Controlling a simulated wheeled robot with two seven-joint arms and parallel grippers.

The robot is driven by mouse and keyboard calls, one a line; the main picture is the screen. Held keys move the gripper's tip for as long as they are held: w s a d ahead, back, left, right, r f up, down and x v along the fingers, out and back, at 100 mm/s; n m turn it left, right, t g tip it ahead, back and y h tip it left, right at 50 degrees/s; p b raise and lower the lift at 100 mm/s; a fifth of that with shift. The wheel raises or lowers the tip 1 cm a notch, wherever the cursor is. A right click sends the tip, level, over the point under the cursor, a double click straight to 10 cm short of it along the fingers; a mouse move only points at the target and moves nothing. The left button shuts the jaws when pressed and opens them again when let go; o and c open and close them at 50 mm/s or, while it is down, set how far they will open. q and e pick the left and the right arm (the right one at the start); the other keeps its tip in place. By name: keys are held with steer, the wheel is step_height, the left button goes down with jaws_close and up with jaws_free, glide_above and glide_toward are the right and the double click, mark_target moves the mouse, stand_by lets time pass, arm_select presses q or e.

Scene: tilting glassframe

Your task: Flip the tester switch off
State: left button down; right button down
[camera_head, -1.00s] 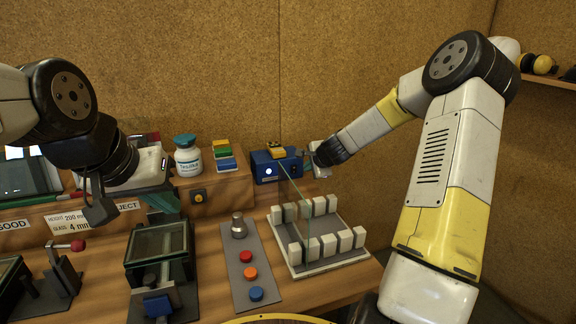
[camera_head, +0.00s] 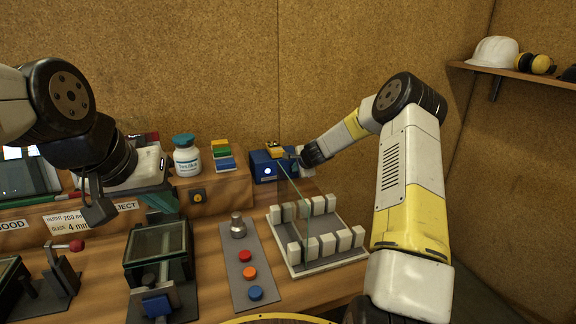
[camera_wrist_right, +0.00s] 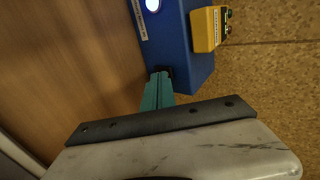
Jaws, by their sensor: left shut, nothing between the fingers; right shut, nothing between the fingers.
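The tester is a blue box (camera_head: 262,167) at the back of the bench, with a lit white round lamp (camera_head: 267,170) on its front. In the right wrist view the blue box (camera_wrist_right: 178,40) fills the top middle, its lamp (camera_wrist_right: 152,5) glowing. A small dark part, seemingly the switch (camera_wrist_right: 166,71), sits at the box's lower edge. My right gripper's teal fingers (camera_wrist_right: 159,88) are shut and empty, right at that part; whether they touch it I cannot tell. My left gripper (camera_head: 162,199) is shut and empty, above the left of the bench.
A glass pane (camera_head: 293,205) stands upright in a white slotted rack (camera_head: 330,262), in front of the tester. A yellow device (camera_wrist_right: 207,29) sits on the tester. A white bottle (camera_head: 187,160) and stacked coloured blocks (camera_head: 222,155) stand to its left. A button panel (camera_head: 240,270) lies in front.

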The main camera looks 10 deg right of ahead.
mark_target(292, 162)
steer(key=shift+w, duration=0.6)
steer(key=shift+w+a+r, duration=0.25)
steer(key=shift+w+r, duration=0.05)
steer(key=shift+w, duration=0.2)
steer(key=shift+f, duration=0.1)
steer(key=shift+d, duration=0.1)
steer(key=shift+r, duration=0.85)
